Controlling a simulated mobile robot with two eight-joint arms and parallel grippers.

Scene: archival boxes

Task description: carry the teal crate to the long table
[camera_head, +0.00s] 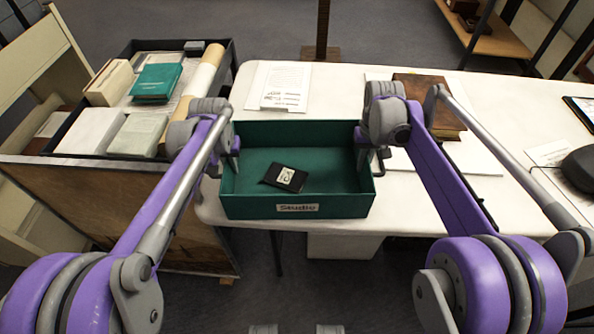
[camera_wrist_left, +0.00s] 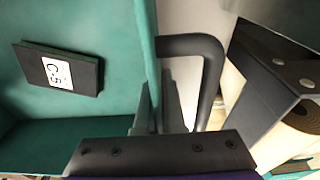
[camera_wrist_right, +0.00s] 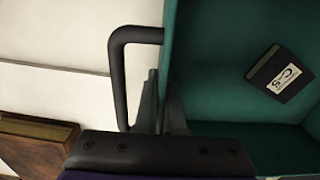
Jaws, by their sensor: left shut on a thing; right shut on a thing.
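The teal crate (camera_head: 297,211), labelled "Studio", is level at the front edge of the long white table (camera_head: 225,205). I cannot tell whether it rests on the table or hangs just above. A black box with a white label (camera_head: 285,178) lies inside. My left gripper (camera_head: 234,160) is shut on the crate's left wall; in the left wrist view the fingers (camera_wrist_left: 158,112) straddle the wall beside a black handle (camera_wrist_left: 213,80). My right gripper (camera_head: 370,158) is shut on the right wall; its fingers (camera_wrist_right: 163,112) sit beside the other handle (camera_wrist_right: 117,80). The fingertips are partly hidden.
A dark tray cart (camera_head: 228,75) with boxes, a green box (camera_head: 156,82) and a rolled tube stands close on the left. Papers (camera_head: 283,85) lie behind the crate. A brown book (camera_head: 440,95) lies behind right. A dark rounded object (camera_head: 580,170) sits far right.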

